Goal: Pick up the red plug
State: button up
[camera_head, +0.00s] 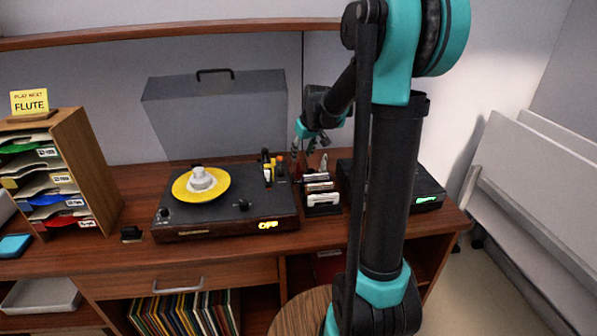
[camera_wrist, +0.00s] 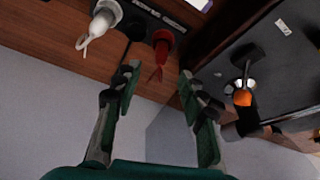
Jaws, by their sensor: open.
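The red plug (camera_wrist: 162,40) sits in a dark strip at the top middle of the wrist view, with a thin red tip or lead trailing toward the gap between my fingers. My gripper (camera_wrist: 158,82) is open and empty; the plug lies just beyond the fingertips, roughly in line with the gap. I see no contact. In the head view my gripper (camera_head: 306,150) hangs low at the back of the desk, right of the turntable. Its fingers are small there, and the plug is hard to make out.
A white plug (camera_wrist: 103,17) sits beside the red one. The turntable (camera_head: 225,215) with a yellow record, a small card rack (camera_head: 322,198) and a black box (camera_head: 425,190) crowd the desk. A paper sorter (camera_head: 100,165) stands left.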

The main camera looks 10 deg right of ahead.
aim_at(299, 164)
jog(key=shift+x, duration=3.7)
jog(key=shift+s, duration=0.1)
jog(key=shift+c, duration=0.3)
grip_shut()
